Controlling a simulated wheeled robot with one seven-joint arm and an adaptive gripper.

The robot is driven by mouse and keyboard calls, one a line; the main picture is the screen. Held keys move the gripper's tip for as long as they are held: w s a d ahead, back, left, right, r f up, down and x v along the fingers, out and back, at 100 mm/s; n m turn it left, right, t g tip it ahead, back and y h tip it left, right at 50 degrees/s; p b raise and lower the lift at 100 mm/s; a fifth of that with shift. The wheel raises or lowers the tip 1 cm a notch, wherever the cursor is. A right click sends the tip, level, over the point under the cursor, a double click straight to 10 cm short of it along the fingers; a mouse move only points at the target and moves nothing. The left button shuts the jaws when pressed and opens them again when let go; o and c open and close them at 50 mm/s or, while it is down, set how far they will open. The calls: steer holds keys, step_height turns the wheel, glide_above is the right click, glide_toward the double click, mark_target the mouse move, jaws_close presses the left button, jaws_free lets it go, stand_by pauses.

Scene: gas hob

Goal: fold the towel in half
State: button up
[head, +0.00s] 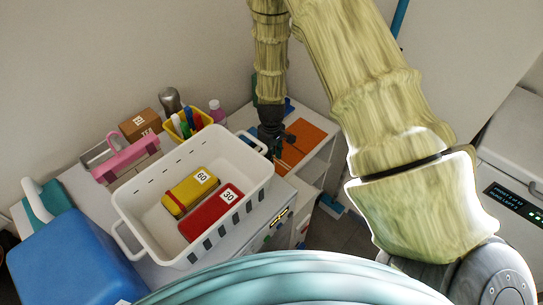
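A flat orange rectangle (305,134) lies on the narrow white surface right of the white basket. It could be the towel, but I cannot tell whether it is cloth. A darker line crosses it. My gripper (275,148) is dark and small in the view. It points down at the left edge of the orange piece and covers part of it. I cannot tell whether its fingers touch the piece or whether they are open or shut.
A white basket (127,205) holds a yellow block (180,199) marked 60 and a red block (202,222) marked 30. Behind it stand a brown box (140,125), a pen holder (203,121), a metal bottle (170,100) and a pink-handled carrier (125,158). A blue box (70,260) is front left.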

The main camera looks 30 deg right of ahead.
steer(key=shift+f, duration=0.7)
jaws_close()
